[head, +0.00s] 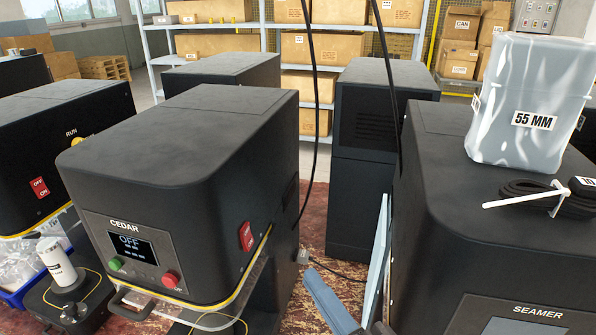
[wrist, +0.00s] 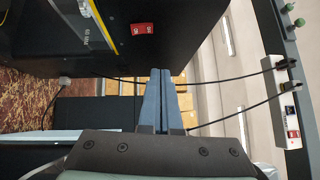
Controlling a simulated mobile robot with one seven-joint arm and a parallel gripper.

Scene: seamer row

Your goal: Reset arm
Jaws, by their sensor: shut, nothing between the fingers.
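My gripper shows in the wrist view (wrist: 160,78) as two blue-grey fingers closed together, with nothing between them. In the head view, a blue-grey part of my arm or gripper (head: 328,302) rises from the bottom edge, in the gap right of the CEDAR machine (head: 170,165). That machine is black, with a display reading OFF, a green button, a red button and a red side switch. In the wrist view a red switch (wrist: 143,28) shows on a black machine beyond the fingertips.
Black cables hang over the gap. In the wrist view, cables run to a white power strip (wrist: 283,100). Shelves with boxes stand behind.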

